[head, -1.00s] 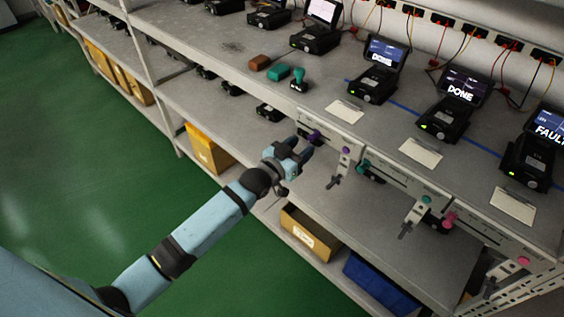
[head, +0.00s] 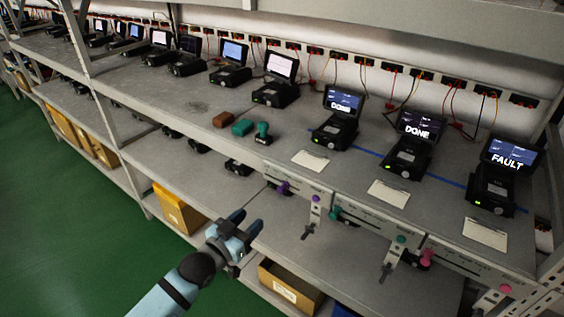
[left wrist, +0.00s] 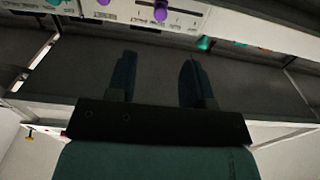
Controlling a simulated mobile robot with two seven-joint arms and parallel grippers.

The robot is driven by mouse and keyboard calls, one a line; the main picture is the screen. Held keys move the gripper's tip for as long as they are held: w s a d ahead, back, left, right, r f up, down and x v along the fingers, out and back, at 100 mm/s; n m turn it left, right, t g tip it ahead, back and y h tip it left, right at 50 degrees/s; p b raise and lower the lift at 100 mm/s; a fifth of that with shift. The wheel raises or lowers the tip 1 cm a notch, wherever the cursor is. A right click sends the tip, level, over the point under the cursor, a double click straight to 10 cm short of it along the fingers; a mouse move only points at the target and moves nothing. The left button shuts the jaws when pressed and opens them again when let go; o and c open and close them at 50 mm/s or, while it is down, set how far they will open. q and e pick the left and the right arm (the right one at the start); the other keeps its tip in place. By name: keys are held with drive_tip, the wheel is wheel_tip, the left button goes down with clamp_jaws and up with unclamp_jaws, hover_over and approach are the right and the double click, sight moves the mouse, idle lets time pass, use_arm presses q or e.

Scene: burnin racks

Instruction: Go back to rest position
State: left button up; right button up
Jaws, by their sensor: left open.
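My left gripper (head: 245,222) reaches in from the bottom left in the head view, in front of the rack's shelf edge and left of the purple-knobbed slider panel. Its fingers are apart with nothing between them. In the left wrist view the two dark fingers (left wrist: 156,78) point toward the rack, with a clear gap between them. The panel with purple knobs (left wrist: 160,12) shows beyond them at the top. My right gripper is not in view.
The rack's top shelf (head: 200,105) holds several black devices, including a FAULT unit (head: 492,188) and DONE unit (head: 408,158). Yellow bins (head: 178,208) stand below. Green floor is clear at left.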

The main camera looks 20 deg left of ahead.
use_arm(q)
drive_tip(key=s+d+f+g+y+p, duration=0.1)
drive_tip(key=s+f+g, duration=0.2)
drive_tip(key=s+f, duration=0.5)
drive_tip(key=s+d+f+n+g+y, duration=0.1)
drive_tip(key=s+f+g+y, duration=0.1)
drive_tip(key=s+f, duration=0.6)
drive_tip(key=s+g, duration=0.1)
drive_tip(key=s, duration=0.5)
drive_tip(key=shift+d+f+p, duration=0.2)
drive_tip(key=shift+d+p, duration=0.05)
drive_tip(key=shift+p, duration=0.1)
